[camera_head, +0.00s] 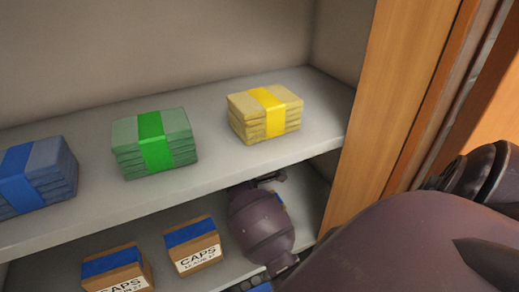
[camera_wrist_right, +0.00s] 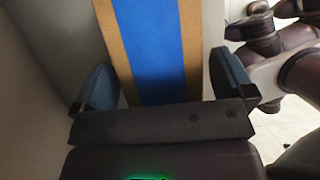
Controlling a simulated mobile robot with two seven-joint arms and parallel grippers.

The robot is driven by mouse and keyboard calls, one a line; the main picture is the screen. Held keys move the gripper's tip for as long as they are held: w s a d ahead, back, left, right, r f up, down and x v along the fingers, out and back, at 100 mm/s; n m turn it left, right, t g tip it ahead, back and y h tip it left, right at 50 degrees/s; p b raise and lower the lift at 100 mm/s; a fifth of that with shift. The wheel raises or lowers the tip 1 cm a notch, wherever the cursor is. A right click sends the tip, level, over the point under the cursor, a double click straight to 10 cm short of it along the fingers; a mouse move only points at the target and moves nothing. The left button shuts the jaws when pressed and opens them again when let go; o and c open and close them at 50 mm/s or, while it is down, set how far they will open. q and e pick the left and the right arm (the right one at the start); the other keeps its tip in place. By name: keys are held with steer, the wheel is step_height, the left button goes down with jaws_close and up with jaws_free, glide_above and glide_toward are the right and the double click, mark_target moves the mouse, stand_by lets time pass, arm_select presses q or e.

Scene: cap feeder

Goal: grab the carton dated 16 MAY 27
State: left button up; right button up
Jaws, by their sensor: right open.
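In the right wrist view, a brown carton with a wide blue strip (camera_wrist_right: 155,35) lies between the two blue finger pads of my right gripper (camera_wrist_right: 164,82). The jaws are open, with a gap visible at the right finger. No date shows on this face. In the head view, two brown cartons with blue tops stand on the lower shelf, one at the left (camera_head: 117,270) and one in the middle (camera_head: 194,246). Both have white CAPS labels. The middle one's date line is too small to read surely; the left one's is cut off. My left gripper is not in view.
The upper shelf (camera_head: 80,222) holds folded stacks: blue (camera_head: 38,176), green (camera_head: 154,143) and yellow (camera_head: 264,113). Its front edge overhangs the cartons. A wooden side panel (camera_head: 390,130) stands at the right, close to my right arm.

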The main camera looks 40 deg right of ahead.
steer(key=shift+f, duration=0.15)
stand_by(0.5)
steer(key=c, duration=1.4)
